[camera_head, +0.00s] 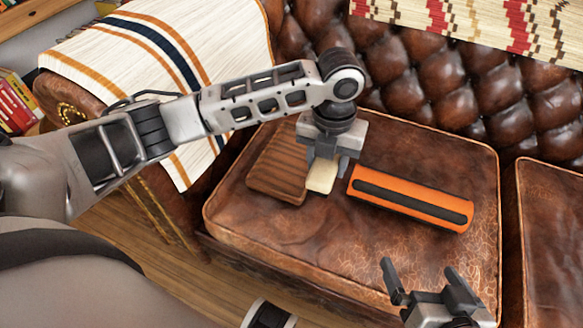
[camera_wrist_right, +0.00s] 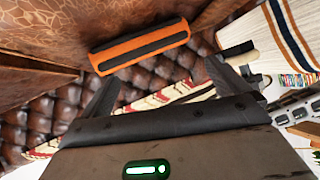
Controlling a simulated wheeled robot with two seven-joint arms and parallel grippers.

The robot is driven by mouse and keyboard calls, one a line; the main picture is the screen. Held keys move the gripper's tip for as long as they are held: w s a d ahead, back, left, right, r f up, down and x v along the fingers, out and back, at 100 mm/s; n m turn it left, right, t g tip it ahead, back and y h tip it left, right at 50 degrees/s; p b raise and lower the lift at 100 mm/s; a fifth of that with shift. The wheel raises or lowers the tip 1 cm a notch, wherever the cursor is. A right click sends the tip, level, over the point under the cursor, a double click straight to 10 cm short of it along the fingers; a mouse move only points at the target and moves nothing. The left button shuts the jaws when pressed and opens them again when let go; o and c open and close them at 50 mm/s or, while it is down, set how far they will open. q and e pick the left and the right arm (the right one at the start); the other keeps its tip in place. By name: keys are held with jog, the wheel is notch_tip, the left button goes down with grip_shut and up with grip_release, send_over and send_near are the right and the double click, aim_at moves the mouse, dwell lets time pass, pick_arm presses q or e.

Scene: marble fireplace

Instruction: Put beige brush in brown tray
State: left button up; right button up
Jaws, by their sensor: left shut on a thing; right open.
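The brown tray (camera_head: 272,180) is ribbed and lies on the leather seat cushion, left of my left gripper. My left gripper (camera_head: 324,170) points down over the cushion beside the tray's right edge. It is shut on the beige brush (camera_head: 320,178), a small pale block showing below the fingers. The fingers hide part of the brush, and I cannot tell whether it touches the cushion. My right gripper (camera_head: 427,281) is open and empty at the cushion's front right; its spread fingers also show in the right wrist view (camera_wrist_right: 172,95).
An orange and black bar-shaped object (camera_head: 411,198) lies on the cushion (camera_head: 260,232) right of the brush; it also shows in the right wrist view (camera_wrist_right: 140,46). The tufted backrest (camera_head: 440,75) rises behind. A striped blanket (camera_head: 165,60) covers the left armrest.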

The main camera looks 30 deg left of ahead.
pick_arm(q)
jog(key=shift+w+a+f+m, duration=0.1)
jog(key=shift+w+f+m, duration=0.1)
jog(key=shift+m, duration=0.1)
jog(key=b, duration=0.4)
send_near(287, 168)
jog(key=s+d+r, duration=0.2)
jog(key=d, duration=0.2)
jog(key=a+f, duration=0.1)
jog(key=w+f+b, duration=0.1)
jog(key=a+f+b, duration=0.1)
jog(key=f, duration=0.1)
jog(key=shift+w+a, duration=0.15)
jog(key=shift+a, duration=0.2)
jog(key=shift+w+a+f, duration=0.15)
jog(key=shift+a+f, duration=0.1)
jog(key=shift+f, duration=0.05)
jog(key=shift+w+a+f, duration=0.1)
jog(key=shift+a+f, duration=0.1)
jog(key=shift+f, duration=0.1)
notch_tip(287, 168, down, 3)
jog(key=shift+a+f+b, duration=0.15)
jog(key=shift+b, duration=0.8)
pick_arm(e)
jog(key=a+r+t+y, duration=0.1)
jog(key=a+r+m+t+y, duration=0.1)
jog(key=r, duration=0.1)
jog(key=shift+w+a+r+t+y, duration=0.15)
jog(key=shift+w+t+y, duration=0.05)
jog(key=shift+t+y, duration=0.2)
